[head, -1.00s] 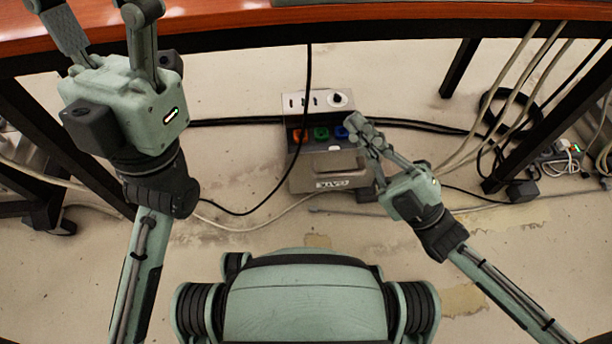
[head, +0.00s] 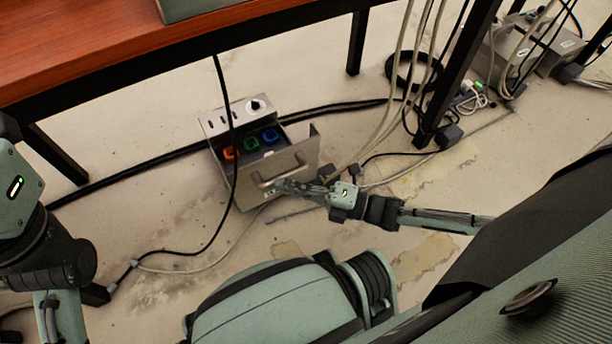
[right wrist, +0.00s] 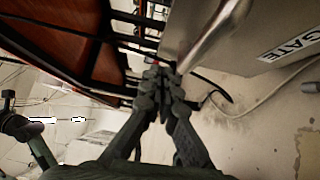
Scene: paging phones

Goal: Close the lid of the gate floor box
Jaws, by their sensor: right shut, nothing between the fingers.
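The gate floor box (head: 222,124) is a grey metal box on the floor under the desk, with orange, green and blue sockets inside. Its lid (head: 296,160) stands open at the front, tilted, with a bar handle (head: 283,176) on its face; the sockets show behind it. In the right wrist view the handle (right wrist: 214,36) and the GATE label (right wrist: 290,43) on the lid are close. My right gripper (head: 284,187) is shut and empty at the lid's lower outer face, near the handle; contact is unclear. My left gripper (head: 16,188) is cut off at the left edge, its fingers hidden.
A black cable (head: 226,95) hangs from the desk (head: 110,48) across the box's left part. Hanging cables, a black coil (head: 412,70) and a desk leg (head: 455,85) stand to the right.

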